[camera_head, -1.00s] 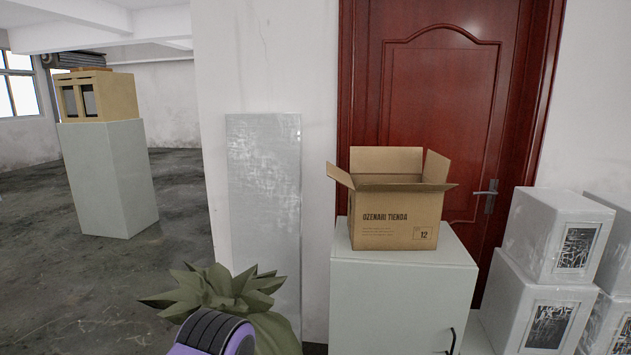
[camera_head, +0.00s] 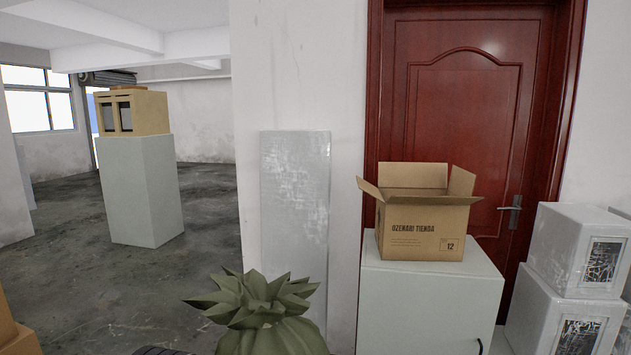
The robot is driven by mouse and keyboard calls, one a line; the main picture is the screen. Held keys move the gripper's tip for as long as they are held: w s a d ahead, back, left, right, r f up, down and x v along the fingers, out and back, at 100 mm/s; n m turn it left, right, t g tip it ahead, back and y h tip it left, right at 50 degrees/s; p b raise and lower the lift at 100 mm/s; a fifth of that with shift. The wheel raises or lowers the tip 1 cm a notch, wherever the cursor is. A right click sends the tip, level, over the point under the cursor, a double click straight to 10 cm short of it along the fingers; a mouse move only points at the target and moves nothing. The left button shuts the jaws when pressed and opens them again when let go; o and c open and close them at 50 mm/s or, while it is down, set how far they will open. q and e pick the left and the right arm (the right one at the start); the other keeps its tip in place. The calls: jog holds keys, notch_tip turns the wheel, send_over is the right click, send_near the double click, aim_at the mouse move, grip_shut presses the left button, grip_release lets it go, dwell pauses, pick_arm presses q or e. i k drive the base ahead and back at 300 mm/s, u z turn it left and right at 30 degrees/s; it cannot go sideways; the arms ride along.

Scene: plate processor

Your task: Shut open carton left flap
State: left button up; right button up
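The open carton (camera_head: 424,240) stands upright on a pale cabinet (camera_head: 432,300) in front of the red door. It is brown cardboard with dark print on its front. Its left flap (camera_head: 370,189) sticks out to the left and slopes upward. The back flap (camera_head: 412,174) and the right flap (camera_head: 462,182) stand up. A front flap (camera_head: 432,200) shows along the near top edge. The inside bottom is hidden. Neither of my grippers shows in the head view.
A green sack-like plant shape (camera_head: 265,315) stands in front, left of the cabinet. Wrapped white boxes (camera_head: 575,270) are stacked at the right. A tall pale panel (camera_head: 295,220) leans on the wall. Bare floor (camera_head: 110,285) lies to the left, with brown boxes (camera_head: 15,335) at the lower left corner.

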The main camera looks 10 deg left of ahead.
aim_at(365, 187)
jog(key=u, duration=0.3)
jog(key=i, duration=1.3)
jog(key=u, duration=0.1)
jog(key=k, duration=1.1)
jog(key=u, duration=0.35)
jog(key=i, duration=0.65)
jog(key=u, duration=0.2)
